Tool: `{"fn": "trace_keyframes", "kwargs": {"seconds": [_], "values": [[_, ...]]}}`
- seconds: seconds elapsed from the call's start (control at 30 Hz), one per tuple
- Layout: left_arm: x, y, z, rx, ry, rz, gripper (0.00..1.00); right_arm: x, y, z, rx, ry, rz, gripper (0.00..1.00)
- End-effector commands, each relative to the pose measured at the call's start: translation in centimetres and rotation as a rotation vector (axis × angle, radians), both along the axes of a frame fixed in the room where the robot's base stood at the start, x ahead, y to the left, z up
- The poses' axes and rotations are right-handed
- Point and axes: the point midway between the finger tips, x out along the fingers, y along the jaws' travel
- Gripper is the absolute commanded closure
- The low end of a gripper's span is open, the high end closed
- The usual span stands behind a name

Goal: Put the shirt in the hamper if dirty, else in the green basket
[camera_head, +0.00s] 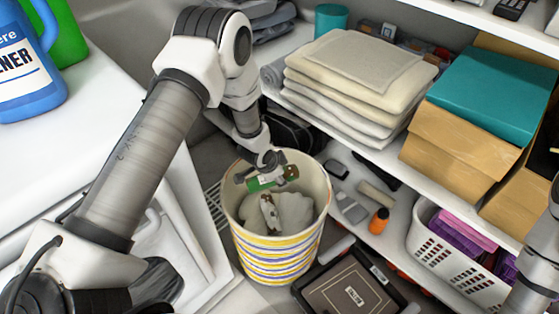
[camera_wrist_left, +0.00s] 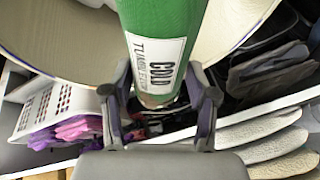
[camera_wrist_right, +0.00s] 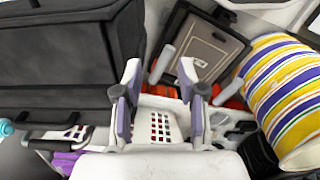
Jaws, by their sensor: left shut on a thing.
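My left gripper (camera_head: 262,165) is shut on a green rolled shirt (camera_head: 266,182) just inside the mouth of the striped hamper (camera_head: 278,258). In the left wrist view, the green shirt (camera_wrist_left: 164,18) carries a white label reading "COLD TUMBLE DRY", and its near end has a grey-brown patch. The gripper's fingers (camera_wrist_left: 158,100) sit on either side of that end. A pale cloth with brown stains (camera_head: 290,212) lies lower in the hamper. My right gripper (camera_wrist_right: 160,92) is open and empty, away from the hamper. I see no green basket.
A shelf right of the hamper holds folded towels (camera_head: 350,85) and a teal-lidded box (camera_head: 495,90). A white basket (camera_head: 445,260) with purple cloth stands lower right. A dark framed case (camera_head: 352,292) lies beside the hamper. A white washer top (camera_head: 70,140) is left.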

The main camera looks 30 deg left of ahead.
Motion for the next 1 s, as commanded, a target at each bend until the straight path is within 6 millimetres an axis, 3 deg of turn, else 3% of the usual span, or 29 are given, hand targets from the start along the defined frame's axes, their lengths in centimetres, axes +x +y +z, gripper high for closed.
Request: {"fn": "trace_keyframes", "kwargs": {"seconds": [0.4, 0.73, 0.77, 0.8, 0.83, 1.0], "values": [[0.0, 0.0, -5.6, 0.0, 0.0, 0.0, 0.83, 0.0, 0.0, -4.9, 0.0, 0.0, 0.0, 0.6], [0.0, 0.0, -5.8, 0.0, 0.0, 0.0, 0.83, 0.0, 0.0, -4.9, 0.0, 0.0, 0.0, 0.6], [0.0, 0.0, -5.8, 0.0, 0.0, 0.0, 0.32, 0.0, 0.0, -4.9, 0.0, 0.0, 0.0, 0.6], [0.0, 0.0, -5.8, 0.0, 0.0, 0.0, 0.17, 0.0, 0.0, -4.9, 0.0, 0.0, 0.0, 0.6], [0.0, 0.0, -5.8, 0.0, 0.0, 0.0, 0.13, 0.0, 0.0, -4.9, 0.0, 0.0, 0.0, 0.6], [0.0, 0.0, -5.8, 0.0, 0.0, 0.0, 0.13, 0.0, 0.0, -4.9, 0.0, 0.0, 0.0, 0.6]]}}
